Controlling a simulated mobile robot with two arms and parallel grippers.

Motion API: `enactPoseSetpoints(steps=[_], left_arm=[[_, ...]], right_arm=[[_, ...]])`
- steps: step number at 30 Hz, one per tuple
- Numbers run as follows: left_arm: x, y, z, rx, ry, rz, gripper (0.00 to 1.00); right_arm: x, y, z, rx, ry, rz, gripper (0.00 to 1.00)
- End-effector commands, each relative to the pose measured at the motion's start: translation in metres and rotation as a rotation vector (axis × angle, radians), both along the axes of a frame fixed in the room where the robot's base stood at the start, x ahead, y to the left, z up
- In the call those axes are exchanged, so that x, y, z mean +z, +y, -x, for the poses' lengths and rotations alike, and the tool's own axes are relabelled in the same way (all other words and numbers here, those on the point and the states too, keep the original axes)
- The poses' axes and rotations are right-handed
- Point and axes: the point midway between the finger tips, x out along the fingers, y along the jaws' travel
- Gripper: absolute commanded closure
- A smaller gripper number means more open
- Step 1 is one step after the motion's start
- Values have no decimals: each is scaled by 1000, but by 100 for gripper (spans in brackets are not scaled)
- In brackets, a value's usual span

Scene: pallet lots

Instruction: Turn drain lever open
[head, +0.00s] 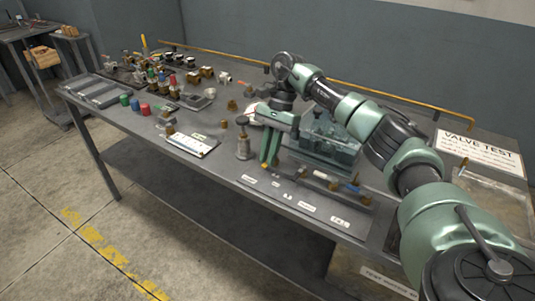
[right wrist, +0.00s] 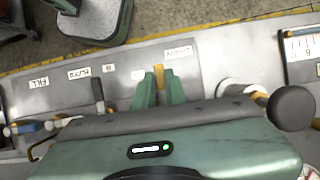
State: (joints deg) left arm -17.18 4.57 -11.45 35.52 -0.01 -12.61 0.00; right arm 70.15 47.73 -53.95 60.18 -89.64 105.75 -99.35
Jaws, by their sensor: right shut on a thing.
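My right gripper (head: 268,164) reaches down to the front part of the bench, its green fingers close together. In the right wrist view its fingertips (right wrist: 159,84) are shut on a small orange-yellow lever (right wrist: 159,74), taken to be the drain lever. A small label (right wrist: 178,53) lies just beyond the lever; its print is upside down and hard to read. In the head view the fingers hide most of the lever, so its angle is unclear. A blue-handled valve (head: 350,187) stands to the right on the same panel. My left gripper is out of view.
A metal pump-like fitting (head: 243,142) stands close left of the gripper. Red, green and blue parts (head: 145,108) crowd the left bench. The front edge strip is mostly clear.

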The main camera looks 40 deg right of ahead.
Motion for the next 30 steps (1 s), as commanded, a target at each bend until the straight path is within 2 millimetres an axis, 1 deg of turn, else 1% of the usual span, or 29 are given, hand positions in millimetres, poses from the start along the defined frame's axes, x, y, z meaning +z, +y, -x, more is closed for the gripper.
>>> enactPoseSetpoints(steps=[6,19,20,21,22,30], left_arm=[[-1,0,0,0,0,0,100],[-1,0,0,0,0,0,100],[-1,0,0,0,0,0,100],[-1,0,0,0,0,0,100],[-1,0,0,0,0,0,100],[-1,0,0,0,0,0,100]], right_arm=[[1,-1,1,40,-3,0,100],[1,-1,1,47,-3,1,100],[1,-1,1,47,-3,1,80],[0,-1,1,47,-3,1,69],[1,-1,1,47,-3,1,66],[0,-1,1,46,-1,1,66]])
